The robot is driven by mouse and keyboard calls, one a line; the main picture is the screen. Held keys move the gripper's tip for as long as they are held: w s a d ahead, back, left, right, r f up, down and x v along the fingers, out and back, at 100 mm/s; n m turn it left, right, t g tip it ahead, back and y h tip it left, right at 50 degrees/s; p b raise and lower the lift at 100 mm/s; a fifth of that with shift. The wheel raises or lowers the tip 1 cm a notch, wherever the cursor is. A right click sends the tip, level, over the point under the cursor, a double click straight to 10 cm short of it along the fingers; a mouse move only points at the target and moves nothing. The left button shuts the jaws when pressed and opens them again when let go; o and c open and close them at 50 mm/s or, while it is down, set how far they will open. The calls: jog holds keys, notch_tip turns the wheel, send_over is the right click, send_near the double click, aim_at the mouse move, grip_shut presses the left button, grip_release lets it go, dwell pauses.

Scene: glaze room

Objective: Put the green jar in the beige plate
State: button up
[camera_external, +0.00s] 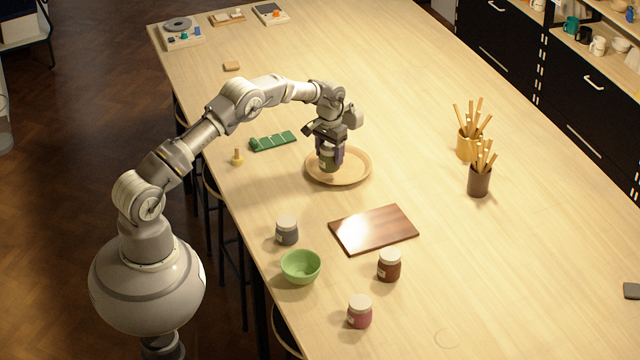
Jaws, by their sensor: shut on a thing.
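The beige plate (358,174) is a round, shallow dish on the long wooden table. My gripper (329,152) points down over the left part of the plate. It is shut on the green jar (328,162), which is upright between the fingers. The jar's upper part is partly hidden by the fingers. The jar is over or in the plate; I cannot tell whether its base touches the plate.
A grey jar (287,231), green bowl (300,267), brown board (373,229), dark red jar (389,267) and pink jar (359,312) stand nearer the camera. A green palette (273,141) lies left of the plate. Brush pots (479,181) stand right.

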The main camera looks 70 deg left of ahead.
jog(key=shift+w+a, duration=0.3)
jog(key=shift+w, duration=0.55)
jog(key=shift+f+b, duration=0.4)
jog(key=shift+f, duration=1.35)
jog(key=shift+f, duration=0.15)
jog(key=o, duration=1.2)
jog(key=shift+o, duration=0.2)
notch_tip(320, 180, up, 12)
jog(key=shift+r+p, duration=0.15)
jog(key=shift+p, duration=0.95)
jog(key=shift+r, duration=0.1)
